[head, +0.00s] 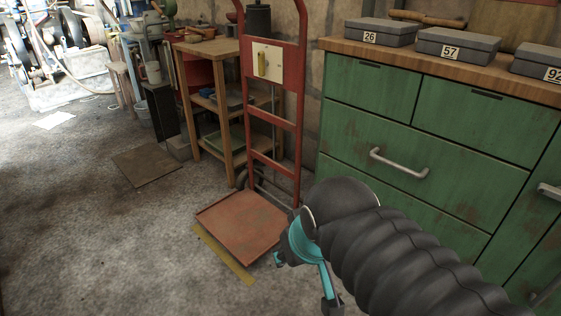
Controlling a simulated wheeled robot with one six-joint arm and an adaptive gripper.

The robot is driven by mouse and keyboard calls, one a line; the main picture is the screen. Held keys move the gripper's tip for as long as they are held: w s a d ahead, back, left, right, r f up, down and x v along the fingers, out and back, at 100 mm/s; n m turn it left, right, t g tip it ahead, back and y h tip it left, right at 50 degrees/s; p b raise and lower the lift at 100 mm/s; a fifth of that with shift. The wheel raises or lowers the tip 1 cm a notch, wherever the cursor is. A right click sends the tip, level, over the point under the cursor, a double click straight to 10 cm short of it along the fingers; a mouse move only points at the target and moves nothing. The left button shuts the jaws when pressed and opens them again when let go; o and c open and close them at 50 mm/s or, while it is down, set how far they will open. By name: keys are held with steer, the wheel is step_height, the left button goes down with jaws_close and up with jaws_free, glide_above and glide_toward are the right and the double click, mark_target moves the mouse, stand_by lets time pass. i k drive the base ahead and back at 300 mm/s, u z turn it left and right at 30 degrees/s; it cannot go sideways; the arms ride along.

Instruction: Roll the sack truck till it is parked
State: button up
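The red sack truck (272,144) stands upright beside the green cabinet, its rusty toe plate (243,222) low over the floor. A pale panel with a yellow block-like piece (262,65) is fixed between its uprights. A dark wheel (243,178) shows behind the plate; the other wheel is not clearly seen. A yellow strip (224,256) lies on the floor along the plate's front left edge. My gripper (305,281), with teal parts, is in front of the plate's right side, apart from the truck. Its fingertips are spread, with nothing seen between them.
The green cabinet (413,132) stands close on the right, with numbered grey boxes (457,45) on top. A wooden shelf stand (210,90) is behind the truck on the left. A flat brown board (147,166) lies on the floor. The floor at front left is clear.

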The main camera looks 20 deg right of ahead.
mark_target(244, 222)
steer(key=z, duration=0.8)
steer(key=i, duration=0.65)
steer(key=u, duration=0.65)
